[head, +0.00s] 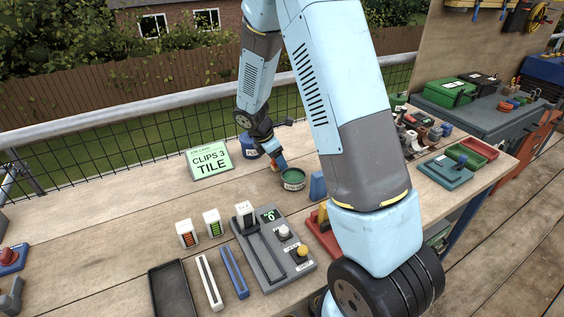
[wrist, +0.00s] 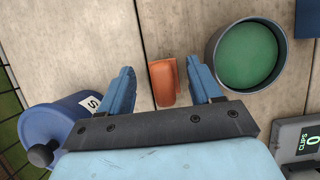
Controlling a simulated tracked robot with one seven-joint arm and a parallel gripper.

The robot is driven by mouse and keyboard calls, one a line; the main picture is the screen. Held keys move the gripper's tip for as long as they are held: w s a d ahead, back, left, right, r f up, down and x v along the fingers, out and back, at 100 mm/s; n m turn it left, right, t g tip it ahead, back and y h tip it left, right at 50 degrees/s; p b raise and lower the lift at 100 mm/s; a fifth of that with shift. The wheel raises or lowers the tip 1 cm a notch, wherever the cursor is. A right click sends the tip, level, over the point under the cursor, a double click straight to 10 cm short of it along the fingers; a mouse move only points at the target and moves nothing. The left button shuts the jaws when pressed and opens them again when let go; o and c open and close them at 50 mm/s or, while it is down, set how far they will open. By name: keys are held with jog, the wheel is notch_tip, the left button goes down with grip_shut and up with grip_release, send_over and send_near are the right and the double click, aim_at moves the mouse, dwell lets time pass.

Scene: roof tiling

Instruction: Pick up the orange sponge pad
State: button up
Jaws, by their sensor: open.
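The orange sponge pad (wrist: 164,83) lies on the wooden bench top and shows in the wrist view between my two blue fingers, nearer the right one. My gripper (wrist: 160,72) is open, with one finger on each side of the pad and gaps visible. I cannot tell the height of the fingertips over the bench. In the head view, a small orange patch of the pad (head: 281,163) shows by my gripper (head: 275,162), partly hidden by it.
A round container with a green inside (wrist: 247,56) stands close right of my right finger. A blue lidded pot (wrist: 52,135) is at lower left. A sign reading "CLIPS 3 TILE" (head: 209,161) stands left of my gripper. A grey panel with a display (head: 272,250) sits nearer.

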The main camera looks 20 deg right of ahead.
jog(key=shift+d+f, duration=0.25)
jog(key=shift+f, duration=0.35)
jog(key=shift+c, duration=0.3)
jog(key=c, duration=1.1)
